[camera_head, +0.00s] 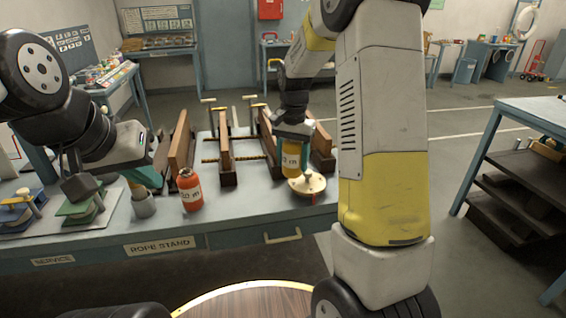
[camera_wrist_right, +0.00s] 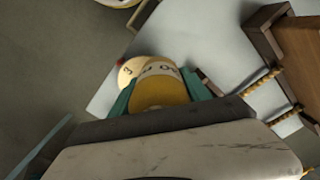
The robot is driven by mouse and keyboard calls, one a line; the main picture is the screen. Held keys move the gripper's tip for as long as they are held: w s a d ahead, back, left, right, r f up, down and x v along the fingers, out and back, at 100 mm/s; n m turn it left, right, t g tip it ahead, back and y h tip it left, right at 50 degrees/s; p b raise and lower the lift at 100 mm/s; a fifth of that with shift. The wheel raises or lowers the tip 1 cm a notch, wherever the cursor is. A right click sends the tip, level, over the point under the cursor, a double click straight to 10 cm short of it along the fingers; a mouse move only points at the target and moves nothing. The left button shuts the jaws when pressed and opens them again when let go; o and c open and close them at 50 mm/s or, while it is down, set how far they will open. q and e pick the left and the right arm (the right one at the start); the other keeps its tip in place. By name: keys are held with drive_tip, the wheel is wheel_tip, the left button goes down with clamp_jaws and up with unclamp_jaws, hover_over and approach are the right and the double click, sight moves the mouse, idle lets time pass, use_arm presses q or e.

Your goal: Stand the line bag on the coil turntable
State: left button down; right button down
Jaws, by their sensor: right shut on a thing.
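The yellow line bag (camera_head: 290,160), with a white band marked in metres, is upright in my right gripper (camera_head: 294,140), which is shut on it. The coil turntable (camera_head: 309,187), a pale round disc, is just below it and slightly right in the head view. Whether the bag touches it cannot be told. In the right wrist view, the yellow bag (camera_wrist_right: 160,92) lies between the teal fingers (camera_wrist_right: 165,105), partly overlapping the pale disc (camera_wrist_right: 129,71). My left gripper (camera_head: 108,178) hangs over the bench's left part; its finger opening is unclear.
An orange bag (camera_head: 190,190) stands on the rope stand bench (camera_head: 245,200), left of the turntable. Wooden uprights with rods (camera_head: 226,160) stand behind.

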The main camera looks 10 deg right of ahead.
sight(292, 170)
drive_tip(key=shift+f, duration=1.7)
drive_tip(key=shift+f, duration=0.15)
drive_tip(key=c, duration=0.5)
unclamp_jaws()
